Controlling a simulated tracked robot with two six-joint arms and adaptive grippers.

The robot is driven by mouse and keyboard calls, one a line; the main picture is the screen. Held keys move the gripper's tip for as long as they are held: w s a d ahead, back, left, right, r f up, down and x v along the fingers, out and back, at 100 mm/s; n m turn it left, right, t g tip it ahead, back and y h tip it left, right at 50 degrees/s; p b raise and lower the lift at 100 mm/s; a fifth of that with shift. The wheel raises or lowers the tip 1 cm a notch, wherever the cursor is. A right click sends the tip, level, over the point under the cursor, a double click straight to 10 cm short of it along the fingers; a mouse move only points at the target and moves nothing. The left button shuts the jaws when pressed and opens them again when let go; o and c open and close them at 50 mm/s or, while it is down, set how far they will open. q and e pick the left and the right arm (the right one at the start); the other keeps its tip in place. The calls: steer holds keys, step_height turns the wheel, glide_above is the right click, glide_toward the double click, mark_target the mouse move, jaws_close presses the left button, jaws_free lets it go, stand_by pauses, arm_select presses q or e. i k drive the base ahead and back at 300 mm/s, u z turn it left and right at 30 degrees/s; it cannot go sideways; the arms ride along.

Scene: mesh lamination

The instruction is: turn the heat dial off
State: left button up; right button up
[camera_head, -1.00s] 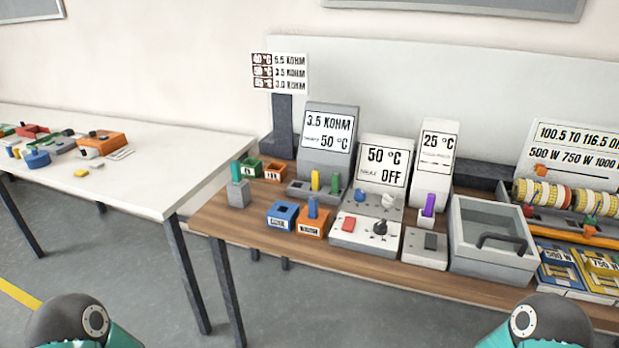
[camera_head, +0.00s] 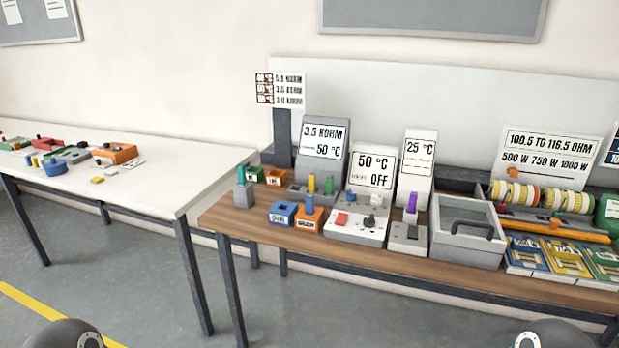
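The heat unit (camera_head: 342,232) is a light grey box on the wooden table. Its upright display (camera_head: 373,168) reads 50 °C and OFF. A dark round dial (camera_head: 370,222) sits on its front top, right of a red button (camera_head: 342,219). A blue knob and a white knob stand behind them; which way the dial points is too small to tell. Only the rounded tops of my arms show at the bottom edge, at left and right. Both grippers are out of view.
Blue (camera_head: 282,220) and orange (camera_head: 308,225) holders stand left. A white table (camera_head: 150,186) is at left; grey floor lies in front.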

mark_target(369, 222)
steer(key=z, duration=0.15)
steer(key=i, duration=0.95)
steer(key=u, duration=0.2)
steer(key=k, duration=0.9)
steer(key=z, duration=0.2)
steer(key=i, duration=0.85)
steer(key=u, duration=0.2)
